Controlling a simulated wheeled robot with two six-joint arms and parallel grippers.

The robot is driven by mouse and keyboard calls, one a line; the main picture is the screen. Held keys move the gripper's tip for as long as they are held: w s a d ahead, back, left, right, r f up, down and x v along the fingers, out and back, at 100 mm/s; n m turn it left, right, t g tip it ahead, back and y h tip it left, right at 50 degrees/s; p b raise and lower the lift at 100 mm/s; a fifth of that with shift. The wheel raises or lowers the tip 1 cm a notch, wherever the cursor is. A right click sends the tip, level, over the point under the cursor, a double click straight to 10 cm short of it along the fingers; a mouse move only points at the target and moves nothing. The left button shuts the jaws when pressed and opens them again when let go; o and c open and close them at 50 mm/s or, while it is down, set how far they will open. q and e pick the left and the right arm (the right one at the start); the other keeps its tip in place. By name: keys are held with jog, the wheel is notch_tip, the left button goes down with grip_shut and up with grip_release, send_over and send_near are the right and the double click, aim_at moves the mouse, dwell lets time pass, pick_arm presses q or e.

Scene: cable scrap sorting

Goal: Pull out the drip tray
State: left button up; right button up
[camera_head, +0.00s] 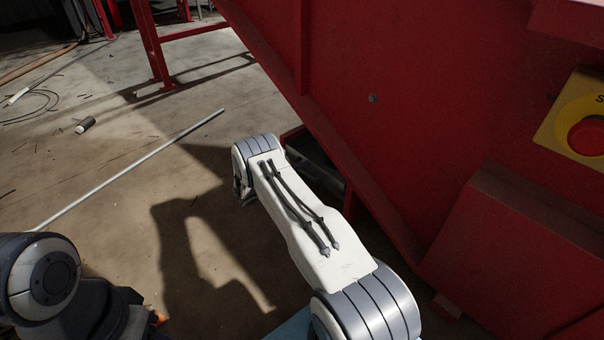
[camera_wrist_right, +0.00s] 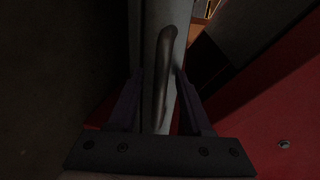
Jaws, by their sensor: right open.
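In the right wrist view, a curved grey bar handle (camera_wrist_right: 163,85) stands on a narrow pale grey front, which looks like the drip tray (camera_wrist_right: 152,30). My right gripper (camera_wrist_right: 161,74) is open, with one dark finger on each side of the handle. I cannot tell whether either finger touches it. In the head view my right arm reaches to the machine's lower edge, and its wrist hides the handle and tray. My left gripper is not in view; only part of my left arm shows at the lower left.
The red machine (camera_head: 400,110) fills the right side, with a sloping lower edge and a dark gap beneath. A yellow-backed red stop button (camera_head: 588,136) is at far right. A long pale rod (camera_head: 135,165) and scraps lie on the otherwise open concrete floor.

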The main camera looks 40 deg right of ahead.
jog(key=shift+c, duration=0.3)
grip_shut()
dwell(1.1)
